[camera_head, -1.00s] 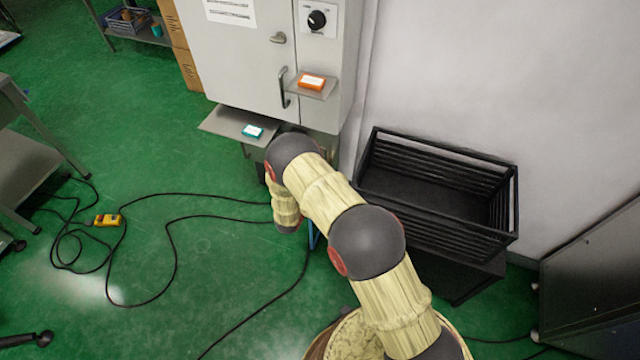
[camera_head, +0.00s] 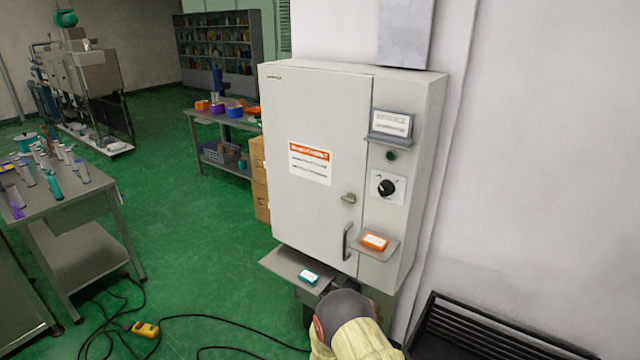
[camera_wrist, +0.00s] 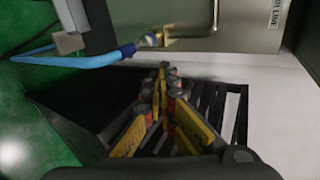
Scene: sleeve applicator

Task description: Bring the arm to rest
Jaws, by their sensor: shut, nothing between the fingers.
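My gripper (camera_wrist: 163,70) shows in the wrist view with its yellow and grey fingers together and nothing between them. It is over a black slatted crate (camera_wrist: 211,103) and apart from the wall. In the head view only the upper part of my arm shows at the bottom, in front of the cabinet's lower shelf; my gripper is out of that view.
A grey wall cabinet (camera_head: 315,110) has a shut door, a dial, an orange box (camera_head: 375,241) and a teal box (camera_head: 308,277) on small shelves. A blue hose (camera_wrist: 75,61) and a brass pipe (camera_wrist: 190,31) are near my gripper. Cables lie on the green floor.

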